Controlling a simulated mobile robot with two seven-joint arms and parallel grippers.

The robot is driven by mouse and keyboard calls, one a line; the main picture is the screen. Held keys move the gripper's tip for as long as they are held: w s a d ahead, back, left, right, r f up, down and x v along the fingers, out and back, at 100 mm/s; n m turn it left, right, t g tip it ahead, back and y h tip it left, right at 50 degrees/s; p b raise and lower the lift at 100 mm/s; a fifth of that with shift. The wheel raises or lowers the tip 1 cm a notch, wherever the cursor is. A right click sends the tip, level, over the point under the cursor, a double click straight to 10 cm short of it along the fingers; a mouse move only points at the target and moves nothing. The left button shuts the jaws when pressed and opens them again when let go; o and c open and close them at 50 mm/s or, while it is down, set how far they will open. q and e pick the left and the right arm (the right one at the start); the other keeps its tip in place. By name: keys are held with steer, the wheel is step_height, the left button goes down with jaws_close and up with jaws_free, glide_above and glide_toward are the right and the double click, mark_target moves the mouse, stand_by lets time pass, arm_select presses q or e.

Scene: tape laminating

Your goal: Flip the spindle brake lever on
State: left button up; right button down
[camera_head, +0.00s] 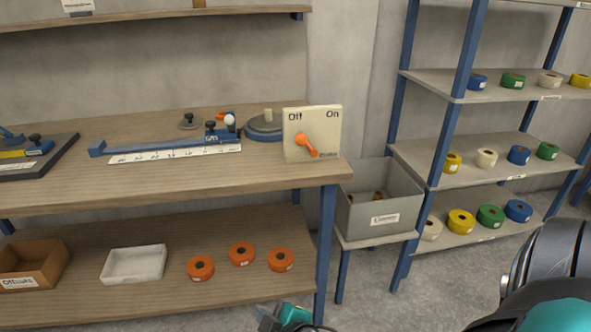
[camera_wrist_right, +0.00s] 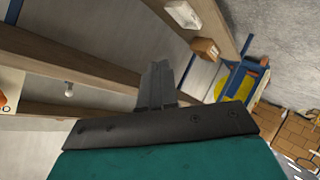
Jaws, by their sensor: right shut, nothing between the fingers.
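The spindle brake panel is a cream plate (camera_head: 325,125) at the right end of the workbench, marked "Off" at upper left and "On" at upper right. Its orange lever (camera_head: 307,146) slants from upper left to lower right, with the narrow end low. In the right wrist view, part of the panel (camera_wrist_right: 9,85) shows at the left edge. My right gripper (camera_head: 266,315) is at the bottom edge of the head view, well below the panel and apart from it. Its fingers (camera_wrist_right: 156,84) are together and empty. My left gripper is not in view.
The bench top (camera_head: 200,178) holds a blue rail with a ruler (camera_head: 175,152) and a round blue-based spindle (camera_head: 264,128). A grey bin (camera_head: 380,216) stands right of the bench. A shelf rack with several tape rolls stands farther right. Orange rolls (camera_head: 241,253) lie below.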

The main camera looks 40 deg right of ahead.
steer(key=w+d+r+n+t+h+b, duration=0.3)
steer(key=w+d+n+h+b, duration=0.4)
steer(key=w, duration=0.4)
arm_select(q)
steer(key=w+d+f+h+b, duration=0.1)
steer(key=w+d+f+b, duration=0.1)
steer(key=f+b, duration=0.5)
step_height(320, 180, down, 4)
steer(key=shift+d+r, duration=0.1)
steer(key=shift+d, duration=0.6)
arm_select(e)
steer(key=w+d+r+n+h, duration=0.1)
steer(key=d+r+n+h, duration=0.1)
steer(key=d+r+h, duration=0.5)
step_height(320, 180, up, 4)
steer(key=shift+w+d+f+n+h, duration=0.15)
steer(key=shift+w+d+n+h, duration=0.05)
steer(key=shift+d+n+h, duration=0.25)
